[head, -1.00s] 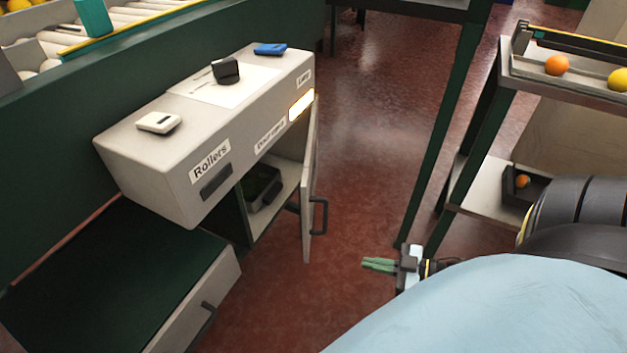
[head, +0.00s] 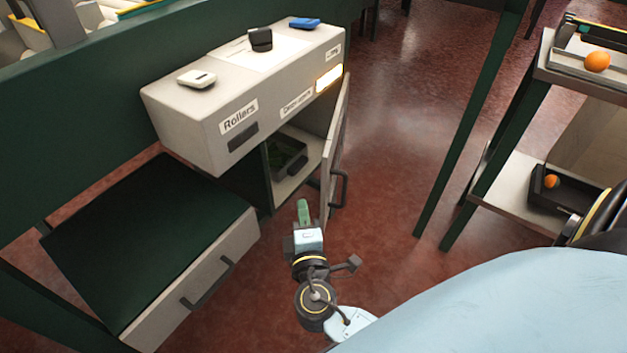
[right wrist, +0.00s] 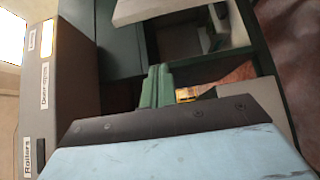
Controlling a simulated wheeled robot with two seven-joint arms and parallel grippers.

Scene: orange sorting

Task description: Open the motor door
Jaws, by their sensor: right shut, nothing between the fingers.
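A grey cabinet door (head: 337,150) with a dark handle (head: 342,188) stands ajar on the control cabinet (head: 233,128), hinged at its right side. Behind it a compartment shows a dark tray (head: 286,160). My right gripper (head: 303,207) is shut and empty, just in front of the compartment opening and left of the door's lower end. In the right wrist view its green fingers (right wrist: 156,86) are together and point toward the open compartment. I cannot tell whether they touch anything. Which door is the motor door is not readable. My left gripper is not in view.
A "Rollers" label (head: 239,115) marks the cabinet front. A dark-topped drawer unit (head: 190,290) stands out at lower left. A shelf rack (head: 500,185) with oranges stands at right. Red floor (head: 400,130) is free between door and rack.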

